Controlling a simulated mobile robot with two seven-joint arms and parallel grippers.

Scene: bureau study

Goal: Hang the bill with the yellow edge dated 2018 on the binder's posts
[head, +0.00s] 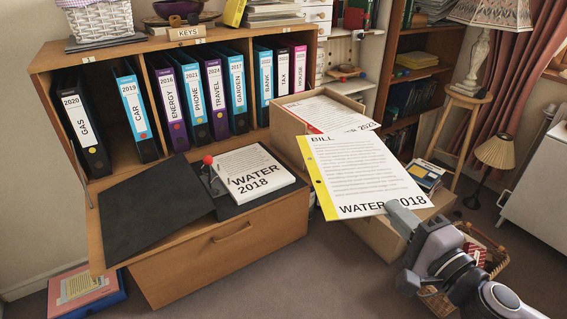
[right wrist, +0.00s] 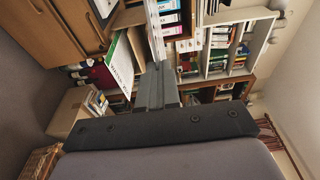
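The bill with the yellow edge (head: 364,174) is in the head view, right of the binder, printed "BILL" and "WATER 2018", its year partly covered by my finger. My right gripper (head: 400,214) is shut on its lower right corner and holds it up in front of a wooden box. The open binder (head: 132,208) lies on the cabinet's lowered front, its dark cover spread to the left. A stack of pages marked "WATER 2018" (head: 250,172) lies in it. A red-knobbed lever (head: 208,160) stands at the stack's left edge; the posts are hard to make out. My left gripper is out of view.
The wooden box (head: 289,138) holds a red-edged bill (head: 324,112) ending in "2023". Several labelled binders (head: 170,104) stand on the shelf behind. A wicker basket (head: 488,262) is on the floor below my right arm. A stool with a lamp (head: 468,100) stands at the right.

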